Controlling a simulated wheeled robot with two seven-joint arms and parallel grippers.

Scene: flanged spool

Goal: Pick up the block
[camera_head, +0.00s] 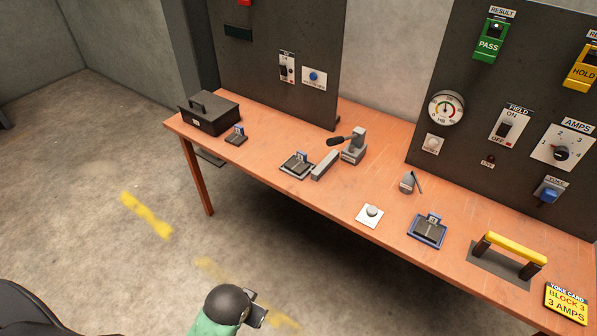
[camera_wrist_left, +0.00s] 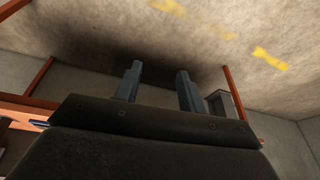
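Several small dark pads with blue-edged number tags are on the orange table. One pad (camera_head: 236,139) is by the black box, one (camera_head: 293,168) is near the table's middle, and a blue-rimmed one (camera_head: 426,234) is at the right. A grey bar-shaped block (camera_head: 323,166) lies beside the middle pad. I cannot tell which of these is the task's block; the tag numbers are too small to read. My left gripper (camera_head: 259,309) is in front of the table, low and apart from everything. In the left wrist view its two fingers (camera_wrist_left: 156,88) are spread with nothing between them. My right gripper is not in view.
The table (camera_head: 290,195) also holds a black lidded box (camera_head: 210,113), a grey stand with a black handle (camera_head: 354,147), a white button plate (camera_head: 369,216), a yellow-handled yoke (camera_head: 515,247) and a "BLOCK 3, 3 AMPS" card (camera_head: 567,302). Dark control panels rise behind. Floor before the table is clear.

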